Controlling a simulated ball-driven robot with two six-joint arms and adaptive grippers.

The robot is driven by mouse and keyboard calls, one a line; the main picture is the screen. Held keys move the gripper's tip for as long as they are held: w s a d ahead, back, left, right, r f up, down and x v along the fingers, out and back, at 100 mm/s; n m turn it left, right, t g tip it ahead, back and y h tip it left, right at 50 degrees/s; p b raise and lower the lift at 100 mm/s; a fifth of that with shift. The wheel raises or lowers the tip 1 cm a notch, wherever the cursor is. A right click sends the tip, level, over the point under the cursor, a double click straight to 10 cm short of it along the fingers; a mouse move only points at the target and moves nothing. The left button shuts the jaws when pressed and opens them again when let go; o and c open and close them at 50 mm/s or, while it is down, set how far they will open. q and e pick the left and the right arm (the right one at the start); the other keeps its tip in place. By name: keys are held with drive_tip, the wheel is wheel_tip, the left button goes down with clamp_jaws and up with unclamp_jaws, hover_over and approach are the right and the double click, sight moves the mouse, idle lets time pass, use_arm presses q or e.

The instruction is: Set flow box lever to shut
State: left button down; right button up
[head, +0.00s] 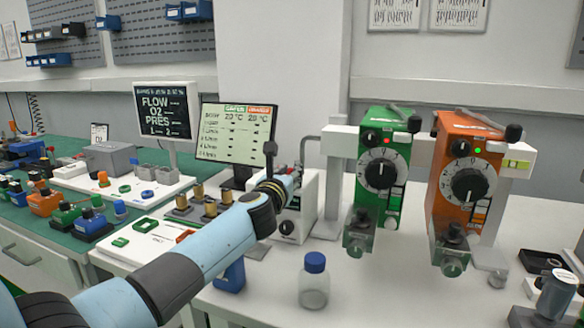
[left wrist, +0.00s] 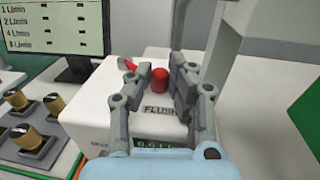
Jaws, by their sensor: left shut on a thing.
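The flow box (head: 312,200) is a white box at the middle of the bench, with a black dial on its front. In the left wrist view its white top (left wrist: 100,105) bears the word FLUSH and a small green display. An upright red knob (left wrist: 160,79) stands between my left gripper's fingers (left wrist: 157,76). A red lever tip (left wrist: 127,64) shows by the left fingertip; the rest of the lever is hidden. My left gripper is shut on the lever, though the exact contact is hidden. In the head view it is at the box, mostly behind my wrist. My right gripper is out of view.
A monitor (head: 236,135) stands behind and left of the box. Green (head: 383,170) and orange (head: 466,180) vaporizers hang on a rail to the right. A blue-capped bottle (head: 314,287) stands in front.

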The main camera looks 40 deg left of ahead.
use_arm(q)
drive_tip(key=shift+s+a+m+t+h+p, duration=0.2)
drive_tip(key=shift+s+a+m+h, duration=0.15)
drive_tip(key=shift+h, duration=0.25)
drive_tip(key=shift+s+a+m+t+h+p, duration=0.1)
drive_tip(key=shift+s+a+m+h+p, duration=0.1)
drive_tip(key=shift+m+h, duration=0.35)
drive_tip(key=shift+s+a+m+h, duration=0.25)
drive_tip(key=shift+m+h, duration=0.15)
drive_tip(key=shift+h, duration=0.45)
drive_tip(key=shift+s+a+f+m+h+b, duration=0.15)
drive_tip(key=shift+s+a+m+h+b, duration=0.1)
drive_tip(key=shift+m+h+b, duration=0.3)
drive_tip(key=a+m+h+b, duration=0.1)
drive_tip(key=h+b, duration=0.1)
drive_tip(key=b, duration=0.1)
drive_tip(key=s+a+m+h+b, duration=0.1)
drive_tip(key=m+h+b, duration=0.1)
drive_tip(key=h+b, duration=0.1)
drive_tip(key=a+m+g+h+b, duration=0.1)
drive_tip(key=m+h+b, duration=0.1)
drive_tip(key=h+b, duration=0.1)
drive_tip(key=shift+s+a+f, duration=0.1)
drive_tip(key=shift+s+f, duration=0.05)
drive_tip(key=shift+s+a+r+m+g+h+b, duration=0.1)
drive_tip(key=shift+a+r+m+g+h+b, duration=0.25)
drive_tip(key=shift+h+b, duration=0.5)
drive_tip(key=shift+f, duration=0.1)
drive_tip(key=c, duration=1.2)
unclamp_jaws()
